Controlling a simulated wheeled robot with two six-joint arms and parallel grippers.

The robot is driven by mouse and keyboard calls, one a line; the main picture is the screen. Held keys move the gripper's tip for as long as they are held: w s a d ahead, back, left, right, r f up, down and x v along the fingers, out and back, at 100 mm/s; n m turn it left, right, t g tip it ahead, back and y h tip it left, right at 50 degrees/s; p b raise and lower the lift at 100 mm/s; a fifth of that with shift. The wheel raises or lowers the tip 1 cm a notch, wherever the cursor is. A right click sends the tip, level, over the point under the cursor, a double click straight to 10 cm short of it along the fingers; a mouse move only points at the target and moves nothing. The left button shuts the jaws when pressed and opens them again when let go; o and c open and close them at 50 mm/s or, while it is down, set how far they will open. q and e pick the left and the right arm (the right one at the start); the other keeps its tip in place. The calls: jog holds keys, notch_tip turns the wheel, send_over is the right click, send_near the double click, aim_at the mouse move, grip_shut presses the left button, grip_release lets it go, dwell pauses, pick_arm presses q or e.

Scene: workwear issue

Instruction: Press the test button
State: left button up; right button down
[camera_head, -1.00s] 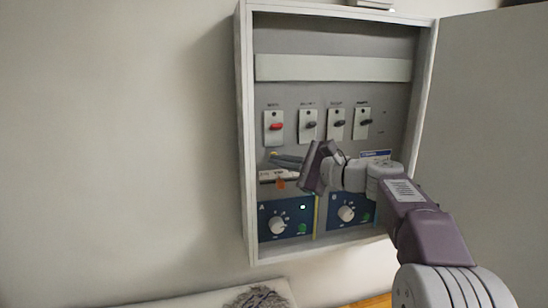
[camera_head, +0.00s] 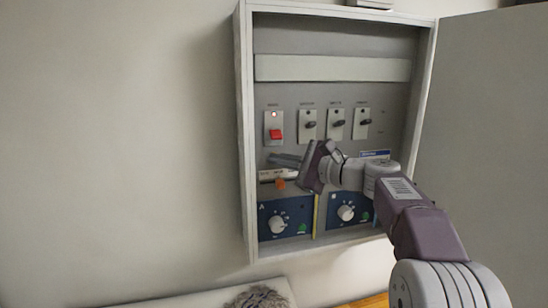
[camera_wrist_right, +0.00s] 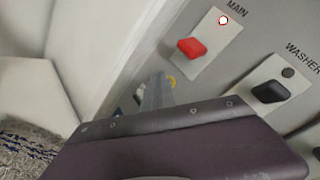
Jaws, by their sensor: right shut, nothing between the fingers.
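An open wall cabinet (camera_head: 242,120) holds a grey panel with switches. Below the red main switch (camera_head: 277,134) is a white strip device (camera_head: 267,176) with an orange part (camera_head: 281,184); no button labelled as test can be made out. My right gripper (camera_head: 285,160) is shut and empty, its fingers pointing left just above the white strip and below the red switch. In the right wrist view the shut fingers (camera_wrist_right: 155,95) are below the red switch (camera_wrist_right: 192,47), with a small yellow ring (camera_wrist_right: 171,82) beside them. Contact cannot be told. My left gripper is out of view.
Several black switches (camera_head: 336,124) stand right of the red one. Two blue modules with knobs, A (camera_head: 278,225) and B (camera_head: 346,213), sit at the bottom. The open cabinet door (camera_head: 485,100) is at right. Blank wall lies left.

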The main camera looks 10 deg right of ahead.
jog(key=shift+s+b, duration=0.5)
jog(key=shift+s, duration=0.2)
jog(key=s+b, duration=0.2)
jog(key=s, duration=0.3)
jog(key=shift+d+b, duration=0.1)
jog(key=shift+b, duration=0.3)
jog(key=shift+f, duration=0.1)
